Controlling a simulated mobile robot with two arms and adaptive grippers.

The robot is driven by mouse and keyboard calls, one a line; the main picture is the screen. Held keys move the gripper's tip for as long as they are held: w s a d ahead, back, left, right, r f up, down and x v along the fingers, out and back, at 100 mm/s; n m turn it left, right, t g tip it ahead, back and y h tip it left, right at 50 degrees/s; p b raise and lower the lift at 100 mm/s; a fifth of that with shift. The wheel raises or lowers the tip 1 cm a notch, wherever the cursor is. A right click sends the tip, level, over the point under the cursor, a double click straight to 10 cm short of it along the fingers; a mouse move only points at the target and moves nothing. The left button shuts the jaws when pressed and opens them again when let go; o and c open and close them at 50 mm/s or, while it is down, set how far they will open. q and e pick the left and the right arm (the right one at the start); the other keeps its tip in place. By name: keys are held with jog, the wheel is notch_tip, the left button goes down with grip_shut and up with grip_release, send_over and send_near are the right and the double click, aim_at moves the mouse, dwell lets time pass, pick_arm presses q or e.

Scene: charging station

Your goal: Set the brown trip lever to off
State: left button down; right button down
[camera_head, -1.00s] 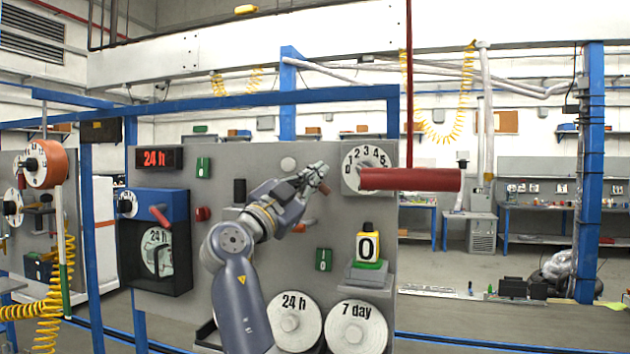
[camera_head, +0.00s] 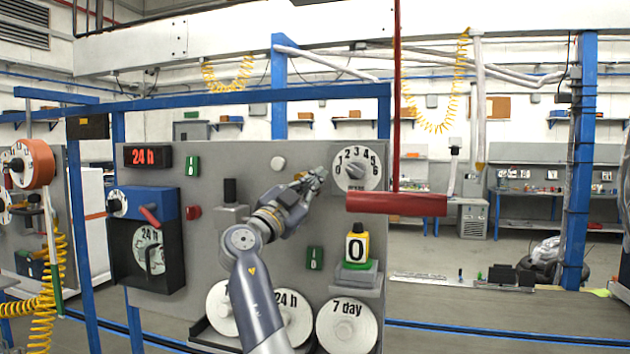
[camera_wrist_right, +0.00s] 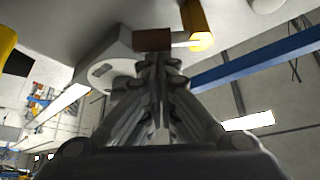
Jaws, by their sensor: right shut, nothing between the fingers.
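A brown block (camera_wrist_right: 152,40), which looks like the trip lever's grip, shows in the wrist view at the fingertips of my right gripper (camera_wrist_right: 158,62). A pale rod joins it to a yellow cylinder (camera_wrist_right: 197,25). I cannot tell whether the fingers touch the block. In the head view my right gripper (camera_head: 318,176) is at the grey panel, just left of the 0–6 dial (camera_head: 357,170); the brown lever is not clear there, probably hidden by the gripper. The right fingers are shut and empty. My left gripper is not in view.
A red horizontal bar (camera_head: 396,204) hangs on a red rod in front of the panel's right edge. A yellow 0 block (camera_head: 356,246) stands below the dial. A blue box with a red handle (camera_head: 150,215) is on the left. Large white discs (camera_head: 346,326) sit at the bottom.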

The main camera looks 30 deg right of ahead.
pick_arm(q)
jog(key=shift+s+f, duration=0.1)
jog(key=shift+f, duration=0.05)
pick_arm(e)
jog(key=shift+f, duration=0.1)
pick_arm(q)
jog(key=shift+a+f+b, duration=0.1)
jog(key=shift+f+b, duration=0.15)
jog(key=shift+b, duration=0.2)
pick_arm(e)
jog(key=shift+f+m, duration=0.1)
jog(key=shift+m, duration=0.4)
